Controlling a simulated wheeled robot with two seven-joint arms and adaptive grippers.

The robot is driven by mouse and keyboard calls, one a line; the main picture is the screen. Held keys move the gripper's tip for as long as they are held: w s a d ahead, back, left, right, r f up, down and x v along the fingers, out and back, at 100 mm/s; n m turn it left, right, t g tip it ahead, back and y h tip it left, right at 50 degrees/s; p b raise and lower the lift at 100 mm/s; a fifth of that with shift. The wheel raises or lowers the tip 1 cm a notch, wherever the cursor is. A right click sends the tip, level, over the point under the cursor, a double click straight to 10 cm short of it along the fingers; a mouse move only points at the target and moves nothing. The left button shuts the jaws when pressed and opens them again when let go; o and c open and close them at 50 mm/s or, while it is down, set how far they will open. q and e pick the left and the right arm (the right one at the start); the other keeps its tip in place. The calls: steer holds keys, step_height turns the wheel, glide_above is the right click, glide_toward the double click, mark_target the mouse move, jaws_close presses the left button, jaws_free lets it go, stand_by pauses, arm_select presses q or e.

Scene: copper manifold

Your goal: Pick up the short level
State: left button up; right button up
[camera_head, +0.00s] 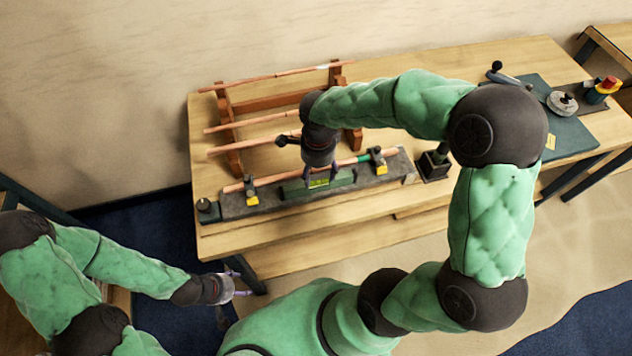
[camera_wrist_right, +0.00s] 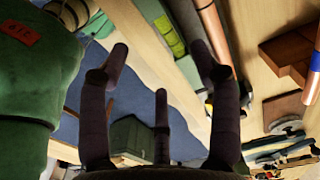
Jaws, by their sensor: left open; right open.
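The short level is a green bar (camera_head: 343,178) lying along the front of a dark grey beam (camera_head: 275,207) on the workbench. In the right wrist view it shows as a green body with a bright yellow-green window (camera_wrist_right: 166,28). My right gripper (camera_head: 322,180) is open and points down over the level, hiding part of it. In the wrist view its fingers (camera_wrist_right: 160,62) stand apart with nothing between them, and the level is just beyond the fingertips. I cannot tell whether they touch it. My left gripper (camera_head: 240,290) is open and empty, off the bench's front left corner.
A copper pipe (camera_head: 283,173) runs along the beam just behind the level, with yellow-and-black clamps (camera_head: 251,193) (camera_head: 379,159). A wooden rack (camera_head: 232,150) with more copper pipes stands behind. A green mat (camera_head: 568,135) with tools lies right. The bench front (camera_head: 300,222) is bare.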

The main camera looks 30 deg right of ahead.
mark_target(319, 182)
steer(key=shift+w+d+f+b, duration=0.1)
steer(key=shift+d+f+b, duration=0.1)
steer(key=shift+f, duration=1.75)
steer(key=shift+w+d+f+b, duration=0.1)
steer(key=shift+f+b, duration=0.1)
steer(key=shift+f, duration=1.7)
jaws_close()
